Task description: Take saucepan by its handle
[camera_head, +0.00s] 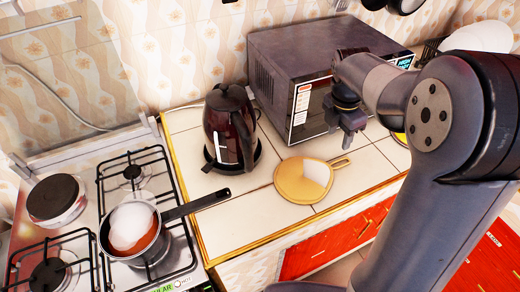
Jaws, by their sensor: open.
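The saucepan (133,233) sits on a front burner of the stove at the lower left. Its inside looks white and reddish-brown. Its black handle (197,204) points right and slightly up, reaching over the edge of the tiled counter. My gripper (347,140) is in the air in front of the microwave, pointing down, well to the right of and above the handle. It is open and empty, apart from the saucepan.
A dark kettle (229,130) stands on the counter between the saucepan and my gripper. A yellow round board (297,181) lies in front of it. The microwave (300,75) is behind. The stove (183,255) has black grates. White plates (480,38) stand at the upper right.

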